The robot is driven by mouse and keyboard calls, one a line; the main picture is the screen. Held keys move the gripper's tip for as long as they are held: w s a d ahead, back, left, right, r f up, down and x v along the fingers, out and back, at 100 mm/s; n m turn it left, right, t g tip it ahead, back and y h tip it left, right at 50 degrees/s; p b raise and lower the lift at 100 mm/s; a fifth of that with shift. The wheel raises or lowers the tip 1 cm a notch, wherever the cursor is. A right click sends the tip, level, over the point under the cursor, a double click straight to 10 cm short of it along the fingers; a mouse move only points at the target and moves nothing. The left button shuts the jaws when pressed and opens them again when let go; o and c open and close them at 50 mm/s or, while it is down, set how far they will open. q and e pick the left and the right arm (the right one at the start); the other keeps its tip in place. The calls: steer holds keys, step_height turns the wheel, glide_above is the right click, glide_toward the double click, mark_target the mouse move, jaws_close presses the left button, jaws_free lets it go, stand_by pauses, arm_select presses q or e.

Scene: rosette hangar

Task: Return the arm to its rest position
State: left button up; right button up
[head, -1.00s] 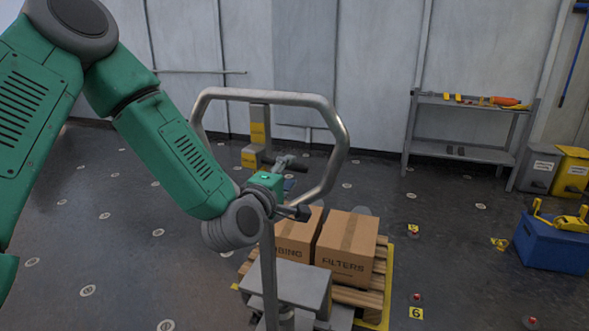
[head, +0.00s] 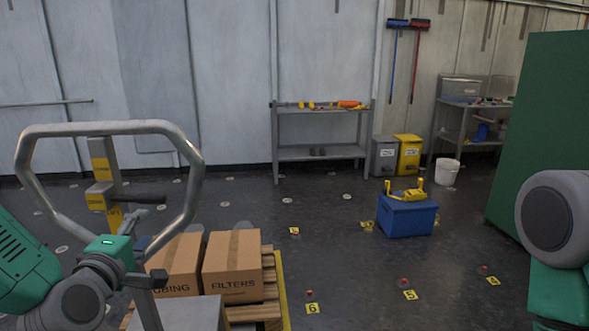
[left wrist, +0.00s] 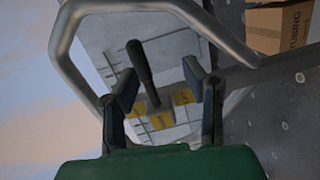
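My left arm comes in at the lower left of the head view. Its gripper (head: 154,279) is in front of the bent metal rail (head: 197,172) and the boxes. In the left wrist view the same gripper (left wrist: 165,88) has its two fingers apart with nothing between the tips. Beyond them are a dark lever (left wrist: 140,62) and yellow labels on a grey panel. My right arm shows only as a grey and green link at the right edge of the head view; its gripper is out of view.
Cardboard boxes, one marked FILTERS (head: 232,270), sit on a wooden pallet (head: 271,291) close to my left gripper. A blue box (head: 405,216) stands on the floor farther right. A grey shelf (head: 318,153) is by the wall. A green panel (head: 545,125) stands at right.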

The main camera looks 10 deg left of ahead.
arm_select(q)
steer(key=s+d+f+m+g+h, duration=0.1)
steer(key=s+d+f+m+g, duration=0.3)
steer(key=f, duration=0.7)
steer(key=s+d+f+m+g+h, duration=0.2)
steer(key=s+f+m+g, duration=0.3)
steer(key=f, duration=0.5)
steer(key=s+f+m+g, duration=0.3)
steer(key=s+f+m, duration=0.2)
steer(key=s, duration=0.6)
steer(key=s+f+m+g+y, duration=0.1)
steer(key=s+f+m+g, duration=0.3)
steer(key=s+f, duration=0.4)
steer(key=s+m, duration=0.1)
steer(key=s, duration=0.2)
steer(key=shift+s, duration=0.3)
